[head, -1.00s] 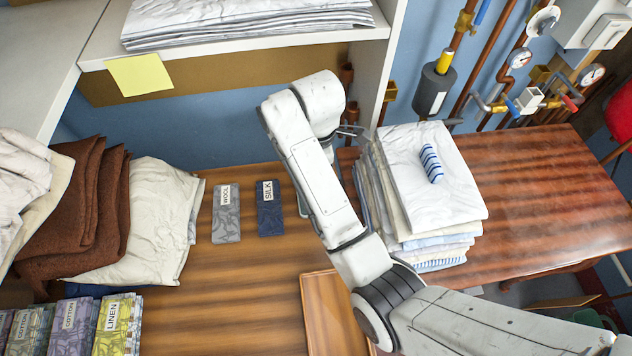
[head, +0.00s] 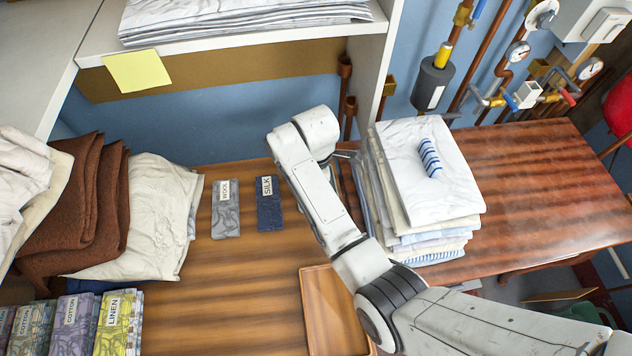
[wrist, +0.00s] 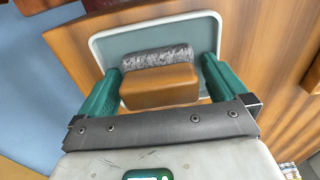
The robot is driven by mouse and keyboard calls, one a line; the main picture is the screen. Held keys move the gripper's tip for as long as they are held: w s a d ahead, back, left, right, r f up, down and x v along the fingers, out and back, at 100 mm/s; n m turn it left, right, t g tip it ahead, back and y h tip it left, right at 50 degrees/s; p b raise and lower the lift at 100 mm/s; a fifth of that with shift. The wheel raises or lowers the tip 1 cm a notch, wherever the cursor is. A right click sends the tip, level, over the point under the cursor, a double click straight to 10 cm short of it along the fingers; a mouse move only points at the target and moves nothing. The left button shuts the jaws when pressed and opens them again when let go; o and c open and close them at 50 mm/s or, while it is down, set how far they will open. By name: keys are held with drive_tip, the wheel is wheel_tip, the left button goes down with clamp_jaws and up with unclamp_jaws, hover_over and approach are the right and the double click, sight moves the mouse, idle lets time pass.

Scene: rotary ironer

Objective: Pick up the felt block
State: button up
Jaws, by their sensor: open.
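The felt block (wrist: 158,85) shows in the wrist view, with a tan-brown body and a mottled grey felt strip along its far side. It sits over a pale grey-blue tray with a white rim (wrist: 97,48). My gripper (wrist: 161,66) is open, with its green fingers on the left and right of the block. A narrow gap seems to show at each side; whether either finger touches is hard to tell. In the head view my arm hides the block, and only a sliver of the gripper shows beside the towel stack.
A folded towel stack (head: 400,180) with a blue-striped roll (head: 429,158) on top stands close right of my gripper. Wool (head: 226,208) and silk (head: 269,204) swatches lie to the left. A shelf upright (head: 372,70) rises behind. A wooden tray (head: 325,310) lies in front.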

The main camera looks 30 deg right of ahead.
drive_tip(key=shift+c, duration=0.5)
drive_tip(key=c, duration=0.9)
drive_tip(key=shift+r, duration=0.15)
